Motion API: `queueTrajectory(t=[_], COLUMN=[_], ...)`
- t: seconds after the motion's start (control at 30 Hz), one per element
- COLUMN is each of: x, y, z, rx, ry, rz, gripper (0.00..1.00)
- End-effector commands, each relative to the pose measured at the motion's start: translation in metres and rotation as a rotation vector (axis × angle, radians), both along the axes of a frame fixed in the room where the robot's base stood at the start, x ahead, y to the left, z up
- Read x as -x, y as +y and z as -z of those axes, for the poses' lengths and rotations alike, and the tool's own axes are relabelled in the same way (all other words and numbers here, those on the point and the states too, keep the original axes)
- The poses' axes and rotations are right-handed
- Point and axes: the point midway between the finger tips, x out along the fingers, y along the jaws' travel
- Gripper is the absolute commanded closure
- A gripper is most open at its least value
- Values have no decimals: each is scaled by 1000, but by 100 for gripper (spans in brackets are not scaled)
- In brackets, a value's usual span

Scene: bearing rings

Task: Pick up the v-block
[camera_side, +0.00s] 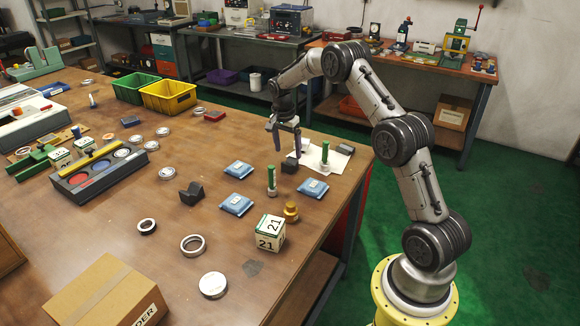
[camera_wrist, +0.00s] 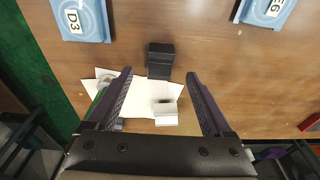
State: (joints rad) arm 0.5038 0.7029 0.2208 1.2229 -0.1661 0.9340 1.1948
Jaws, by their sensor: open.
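A dark block with a notched top (camera_side: 191,193), shaped like a v-block, lies on the open tabletop left of the blue pouches in the side view. Another dark block (camera_side: 289,167) sits below my gripper (camera_side: 283,134). A dark block with a ridged top, apparently this one, shows in the wrist view (camera_wrist: 160,61), ahead of the fingertips and between their lines. I cannot tell for certain which is the v-block. My gripper is open and empty above the table; its two dark fingers also show in the wrist view (camera_wrist: 160,76).
A white sheet (camera_wrist: 142,98) carries a pale block (camera_wrist: 165,112) and a green-handled tool (camera_side: 325,158). Another green-handled tool (camera_side: 271,181) stands near the dark block. Blue pouches (camera_side: 236,204), a brass piece (camera_side: 291,212) and a numbered cube (camera_side: 269,232) lie nearby.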

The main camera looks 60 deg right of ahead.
Motion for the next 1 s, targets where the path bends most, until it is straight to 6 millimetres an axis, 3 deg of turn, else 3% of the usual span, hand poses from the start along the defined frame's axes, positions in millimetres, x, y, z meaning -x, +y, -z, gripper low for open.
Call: queueTrajectory(t=[0.33, 0.6, 0.87, 1.0], x=[0, 0, 0, 0], y=[-4, -11, -12, -12], z=[23, 59, 63, 63], rx=[-1, 0, 1, 1], ry=[1, 1, -2, -1], rz=[0, -1, -1, -1], gripper=[15, 15, 15, 38])
